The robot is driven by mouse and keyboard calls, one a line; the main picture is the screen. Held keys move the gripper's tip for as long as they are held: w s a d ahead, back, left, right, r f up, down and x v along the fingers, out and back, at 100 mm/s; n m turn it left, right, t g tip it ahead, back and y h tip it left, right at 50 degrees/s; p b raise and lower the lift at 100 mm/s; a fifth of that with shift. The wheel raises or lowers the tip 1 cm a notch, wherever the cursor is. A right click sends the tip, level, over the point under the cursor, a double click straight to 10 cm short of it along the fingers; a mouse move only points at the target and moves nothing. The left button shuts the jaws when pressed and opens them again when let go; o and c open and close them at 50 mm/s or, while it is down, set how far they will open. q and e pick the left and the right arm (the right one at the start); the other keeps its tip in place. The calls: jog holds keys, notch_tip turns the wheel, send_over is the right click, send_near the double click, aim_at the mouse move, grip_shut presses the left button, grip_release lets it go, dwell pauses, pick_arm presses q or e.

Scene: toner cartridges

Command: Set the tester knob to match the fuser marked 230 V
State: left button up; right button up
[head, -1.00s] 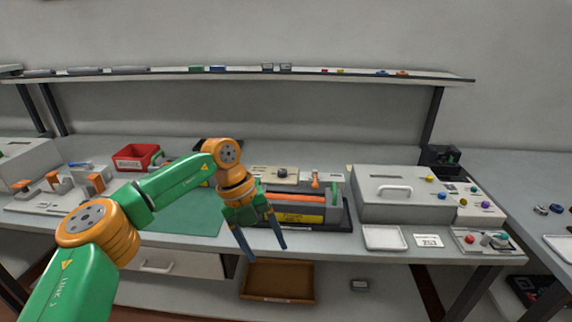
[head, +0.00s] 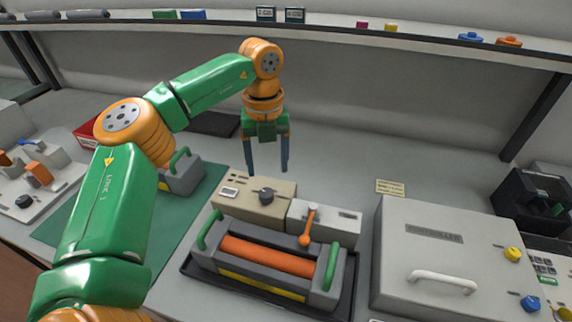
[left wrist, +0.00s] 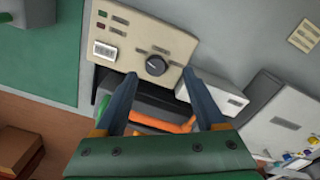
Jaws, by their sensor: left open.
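The tester (head: 240,210) is a beige box with a dark round knob (head: 266,196); both also show in the left wrist view, the box (left wrist: 120,50) and the knob (left wrist: 156,65). Which way the knob points is too small to tell. My left gripper (head: 267,168) is open and empty, pointing down above the tester near the knob. In the left wrist view its fingers (left wrist: 160,75) stand apart on either side below the knob. A fuser with an orange roller (head: 268,256) and green handles sits in a black tray in front. Its voltage marking is not readable. My right gripper is out of view.
A grey box with an orange lever (head: 305,240) adjoins the tester. A large grey controller box (head: 434,260) stands right. Another green-handled unit (head: 182,178) sits on the green mat (head: 125,225). A shelf (head: 340,28) runs along the back.

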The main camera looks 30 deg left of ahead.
aim_at(266, 192)
pick_arm(q)
jog(key=f, duration=0.2)
jog(key=s+f, duration=0.1)
jog(key=f, duration=0.3)
jog(key=shift+s+p, duration=0.4)
jog(key=shift+w+f, duration=0.25)
jog(key=shift+s+r, duration=0.1)
grip_shut()
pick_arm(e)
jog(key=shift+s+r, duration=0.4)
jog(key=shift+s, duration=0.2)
